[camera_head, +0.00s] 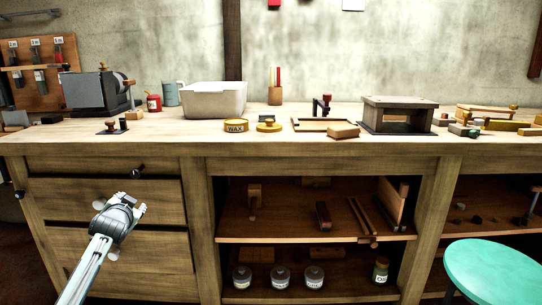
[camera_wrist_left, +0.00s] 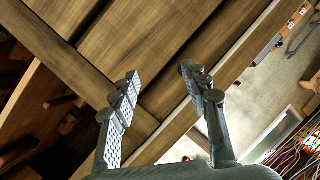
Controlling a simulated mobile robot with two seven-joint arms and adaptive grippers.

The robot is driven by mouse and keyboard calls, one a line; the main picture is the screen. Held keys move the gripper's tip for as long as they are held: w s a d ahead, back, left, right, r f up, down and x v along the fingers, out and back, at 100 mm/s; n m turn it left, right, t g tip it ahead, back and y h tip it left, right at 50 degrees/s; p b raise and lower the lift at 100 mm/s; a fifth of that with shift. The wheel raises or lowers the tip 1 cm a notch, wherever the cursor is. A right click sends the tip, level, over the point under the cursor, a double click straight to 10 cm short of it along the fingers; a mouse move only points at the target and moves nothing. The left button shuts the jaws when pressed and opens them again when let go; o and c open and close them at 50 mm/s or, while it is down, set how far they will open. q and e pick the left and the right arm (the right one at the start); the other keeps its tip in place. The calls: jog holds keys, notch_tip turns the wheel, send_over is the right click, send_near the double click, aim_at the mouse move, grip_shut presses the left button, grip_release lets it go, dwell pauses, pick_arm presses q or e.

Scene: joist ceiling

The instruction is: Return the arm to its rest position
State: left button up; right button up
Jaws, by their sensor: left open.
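My left arm comes in from the lower left in the head view, and its gripper (camera_head: 126,203) is in front of the wooden drawers (camera_head: 152,228) on the left of the workbench. The gripper is below the level of the bench top. In the left wrist view the two grey ridged fingers (camera_wrist_left: 160,75) stand well apart with nothing between them. Brown wooden boards (camera_wrist_left: 150,40) of the bench front lie beyond the fingertips. I cannot tell the exact gap to the drawers. My right gripper shows in neither view.
Open shelves (camera_head: 290,228) hold tools and several jars. A drawer knob (camera_head: 137,170) juts out near my gripper. A turquoise stool (camera_head: 494,272) stands at lower right.

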pick_arm(q)
jog(key=s+d+f+n+g+h, duration=0.1)
jog(key=s+d+f+g, duration=0.25)
jog(key=s+f, duration=0.7)
jog(key=s+d+f+n+g+h, duration=0.15)
jog(key=s+f+g, duration=0.25)
jog(key=s+f, duration=0.7)
jog(key=s+d+f+g, duration=0.1)
jog(key=s+d+f, duration=0.2)
jog(key=s, duration=0.6)
jog(key=s+d+f+g, duration=0.1)
jog(key=s+d+f, duration=0.2)
jog(key=s+f, duration=0.5)
jog(key=s+d+f+g+h, duration=0.1)
jog(key=s+d+f, duration=0.1)
jog(key=s+f, duration=0.4)
jog(key=s, duration=0.4)
jog(key=shift+d, duration=0.4)
jog(key=shift+s+g, duration=0.1)
jog(key=shift+g, duration=0.15)
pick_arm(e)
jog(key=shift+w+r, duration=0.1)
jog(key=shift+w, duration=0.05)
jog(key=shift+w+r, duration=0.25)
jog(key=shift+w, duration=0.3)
